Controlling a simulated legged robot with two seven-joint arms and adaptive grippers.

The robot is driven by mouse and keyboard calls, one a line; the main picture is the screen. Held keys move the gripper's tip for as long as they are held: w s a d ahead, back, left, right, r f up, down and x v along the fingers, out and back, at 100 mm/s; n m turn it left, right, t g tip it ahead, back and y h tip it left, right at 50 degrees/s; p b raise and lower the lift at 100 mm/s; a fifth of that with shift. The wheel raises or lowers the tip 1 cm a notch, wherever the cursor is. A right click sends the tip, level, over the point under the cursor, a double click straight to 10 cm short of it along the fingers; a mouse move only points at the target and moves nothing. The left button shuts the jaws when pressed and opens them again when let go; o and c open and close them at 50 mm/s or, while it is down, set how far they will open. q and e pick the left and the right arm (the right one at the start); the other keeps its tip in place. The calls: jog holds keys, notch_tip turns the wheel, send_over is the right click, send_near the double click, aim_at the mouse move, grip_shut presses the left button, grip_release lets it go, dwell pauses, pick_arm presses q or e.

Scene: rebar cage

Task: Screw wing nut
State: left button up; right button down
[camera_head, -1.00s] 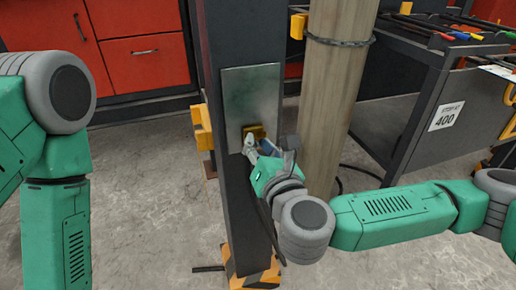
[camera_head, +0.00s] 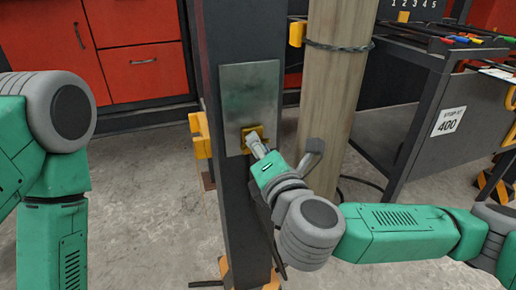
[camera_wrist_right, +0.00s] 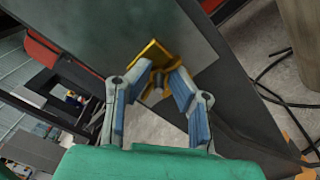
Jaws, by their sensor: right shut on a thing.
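A yellow bracket (camera_head: 250,134) sits on a grey metal plate (camera_head: 249,83) on the dark post, and it also shows in the right wrist view (camera_wrist_right: 150,54). My right gripper (camera_head: 254,146) is at this bracket. In the right wrist view its two blue-padded fingers (camera_wrist_right: 160,72) close in at the bracket, one on each side of a small grey part (camera_wrist_right: 157,86) that looks like the wing nut. The fingers are shut on it, but the exact contact is hard to see. My left arm is at the left edge; its gripper is out of view.
The dark post (camera_head: 233,215) stands upright in front of me. A wooden pillar (camera_head: 331,100) stands just right of it, close to my right wrist. A dark rack (camera_head: 425,100) with tools is at the right. Red cabinets (camera_head: 140,65) are behind at the left.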

jog(key=shift+d+f+m, duration=0.1)
jog(key=shift+f+m, duration=0.15)
jog(key=shift+m, duration=0.15)
dwell(0.3)
jog(key=c, duration=1.5)
grip_release()
jog(key=shift+w, duration=0.15)
jog(key=shift+r, duration=0.15)
jog(key=v, duration=1.2)
